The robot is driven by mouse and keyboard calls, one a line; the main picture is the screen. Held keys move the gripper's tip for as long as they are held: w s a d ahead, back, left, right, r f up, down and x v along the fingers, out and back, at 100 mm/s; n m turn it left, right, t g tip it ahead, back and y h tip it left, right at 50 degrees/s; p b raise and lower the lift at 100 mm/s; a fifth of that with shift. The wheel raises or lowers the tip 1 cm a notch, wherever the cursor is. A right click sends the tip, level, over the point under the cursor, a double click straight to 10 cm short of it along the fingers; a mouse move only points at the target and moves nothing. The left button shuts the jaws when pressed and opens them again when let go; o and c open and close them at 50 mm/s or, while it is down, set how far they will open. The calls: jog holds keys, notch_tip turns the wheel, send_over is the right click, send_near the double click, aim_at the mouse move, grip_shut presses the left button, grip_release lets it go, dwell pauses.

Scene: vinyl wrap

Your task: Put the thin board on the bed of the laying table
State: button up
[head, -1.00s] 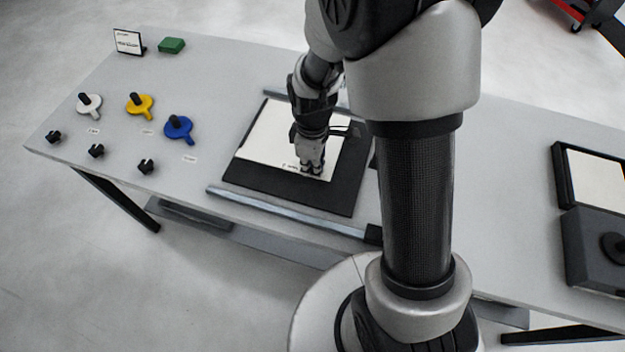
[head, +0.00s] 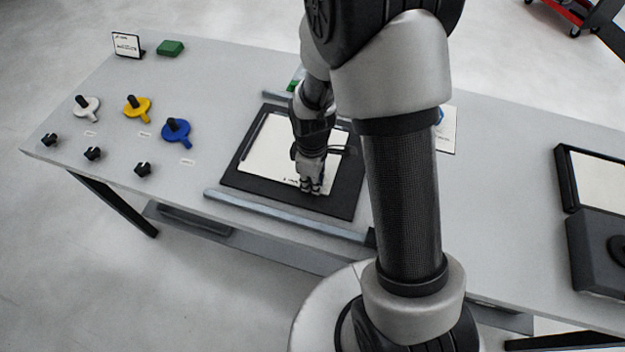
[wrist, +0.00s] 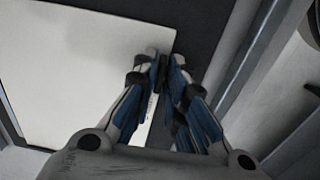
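The thin board (head: 262,150) is a white sheet. It lies over the dark bed (head: 340,206) of the laying table, with dark margins showing around it. Whether it rests flat on the bed or sits slightly above it is hard to tell. My gripper (head: 311,190) points down at the board's front right edge. In the wrist view, the fingers (wrist: 165,65) are close together with a narrow gap. The left finger overlaps the board (wrist: 75,75) and the right finger is over the dark bed (wrist: 205,30). Contact at the fingertips is unclear.
A metal rail (head: 285,216) runs along the bed's front. White (head: 88,107), yellow (head: 137,106) and blue (head: 176,131) knobbed tools and several black clips (head: 92,153) stand at left. A green block (head: 170,48) is at the back. A dark box (head: 598,245) sits far right.

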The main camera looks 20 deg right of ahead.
jog(key=shift+o, duration=1.2)
jog(key=s+r+m+t+p, duration=0.1)
jog(key=s+r+m+p, duration=0.15)
jog(key=r, duration=0.95)
jog(key=s+r+m+t+p, duration=0.15)
jog(key=s+r, duration=0.25)
jog(key=r, duration=0.9)
jog(key=s+r+m+t, duration=0.2)
jog(key=s+r+m, duration=0.4)
jog(key=s, duration=0.4)
jog(key=shift+s+a+r+m, duration=0.15)
jog(key=shift+s+m, duration=0.25)
